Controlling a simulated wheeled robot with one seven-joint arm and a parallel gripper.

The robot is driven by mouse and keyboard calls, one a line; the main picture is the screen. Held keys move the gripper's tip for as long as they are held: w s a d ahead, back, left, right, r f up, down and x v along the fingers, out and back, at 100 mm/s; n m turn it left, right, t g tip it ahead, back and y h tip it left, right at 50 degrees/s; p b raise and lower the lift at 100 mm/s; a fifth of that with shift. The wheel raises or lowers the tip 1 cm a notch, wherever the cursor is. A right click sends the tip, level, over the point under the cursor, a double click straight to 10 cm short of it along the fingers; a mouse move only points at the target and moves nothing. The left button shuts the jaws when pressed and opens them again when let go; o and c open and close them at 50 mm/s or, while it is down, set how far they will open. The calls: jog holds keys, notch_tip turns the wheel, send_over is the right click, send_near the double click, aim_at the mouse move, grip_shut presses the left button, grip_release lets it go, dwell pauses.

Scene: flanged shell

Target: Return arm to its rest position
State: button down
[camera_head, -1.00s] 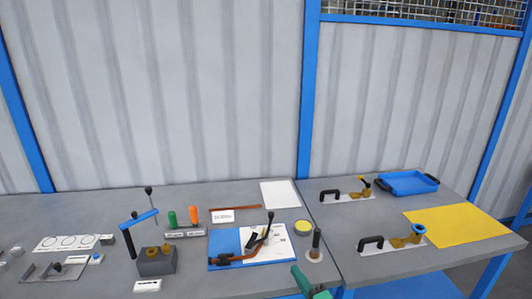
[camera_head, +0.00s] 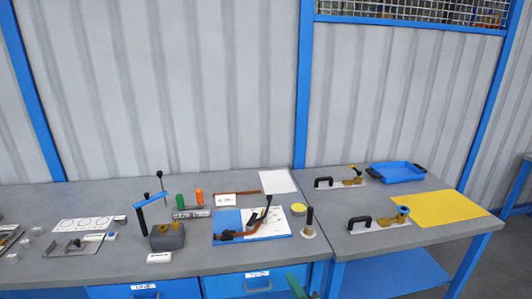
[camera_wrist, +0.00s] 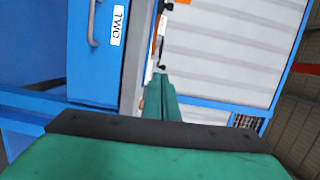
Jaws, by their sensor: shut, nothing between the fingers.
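My gripper (camera_wrist: 161,95) shows in the wrist view as teal fingers closed together, with nothing between them. In the head view only a small teal part of my arm's end (camera_head: 297,286) shows at the bottom edge, in front of the bench and just right of the drawer labelled TWO (camera_head: 257,283). That drawer (camera_wrist: 85,60) also shows at the upper left of the wrist view, turned sideways. The rest of my arm is out of the head view.
The left grey bench (camera_head: 60,262) holds a grey block fixture (camera_head: 167,238), a blue board (camera_head: 226,222) with a clamp, and a dark upright handle (camera_head: 309,218). The right bench (camera_head: 350,248) holds toggle clamps, a blue tray (camera_head: 396,173) and a yellow sheet (camera_head: 446,208).

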jog(key=s+a+f+g+h, duration=0.1)
jog(key=s+a+f+h, duration=0.25)
jog(key=s+f, duration=0.8)
jog(key=s+a+f+n+g+h, duration=0.1)
jog(key=s+f+n+h, duration=0.1)
jog(key=s, duration=0.7)
jog(key=s+a+f+n+h, duration=0.1)
jog(key=s+f+n, duration=0.1)
jog(key=s, duration=0.7)
jog(key=s+a+r+n, duration=0.1)
jog(key=s+r+n, duration=0.3)
jog(key=s, duration=0.5)
jog(key=s+a+r+n+t, duration=0.1)
jog(key=s+a+r+n, duration=0.1)
jog(key=s+r+n, duration=0.3)
jog(key=s+r, duration=0.3)
jog(key=s, duration=0.2)
